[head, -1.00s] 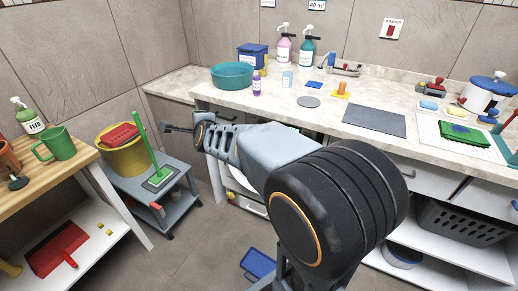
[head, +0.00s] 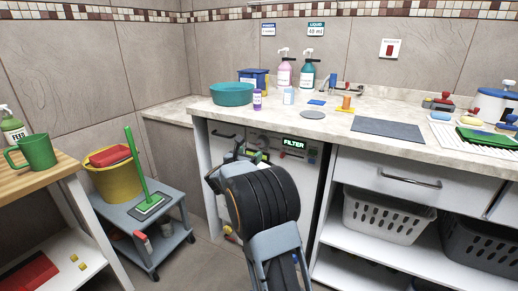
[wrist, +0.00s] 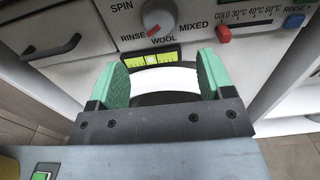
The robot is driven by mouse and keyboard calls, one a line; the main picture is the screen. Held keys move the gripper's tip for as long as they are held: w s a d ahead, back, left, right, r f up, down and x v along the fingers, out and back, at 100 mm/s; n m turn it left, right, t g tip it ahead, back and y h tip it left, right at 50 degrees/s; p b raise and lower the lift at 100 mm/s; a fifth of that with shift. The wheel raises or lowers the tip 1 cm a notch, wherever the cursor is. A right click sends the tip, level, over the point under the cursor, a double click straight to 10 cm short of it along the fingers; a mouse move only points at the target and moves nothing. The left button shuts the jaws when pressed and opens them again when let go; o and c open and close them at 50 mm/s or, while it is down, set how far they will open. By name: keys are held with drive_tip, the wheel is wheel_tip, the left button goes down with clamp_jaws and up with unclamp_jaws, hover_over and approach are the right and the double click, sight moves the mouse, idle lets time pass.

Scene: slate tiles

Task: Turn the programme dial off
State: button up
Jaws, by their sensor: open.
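The programme dial (wrist: 158,14) is a round grey knob at the top of the wrist view, partly cut off. Its red mark points downward, between the words RINSE and WOOL. SPIN and MIXED are also printed around it; no off label shows. My gripper (wrist: 163,72) is open and empty, its green pads apart below the dial and not touching it. In the head view my gripper (head: 238,153) is in front of the white washing machine (head: 312,190) under the counter, and my arm hides much of the machine.
A red control (wrist: 223,32) and a blue button (wrist: 294,20) sit right of the dial. A dark handle (wrist: 50,47) is at left and a yellow-green level strip (wrist: 151,57) below. A grey trolley (head: 150,222) stands left of the machine; a drawer (head: 395,180) is at right.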

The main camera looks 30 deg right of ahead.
sight(261, 144)
drive_tip(key=x, duration=0.8)
drive_tip(key=shift+w+d, duration=0.1)
drive_tip(key=shift+d, duration=0.05)
drive_tip(key=shift+c, duration=0.3)
drive_tip(key=c, duration=0.9)
drive_tip(key=shift+o, duration=0.2)
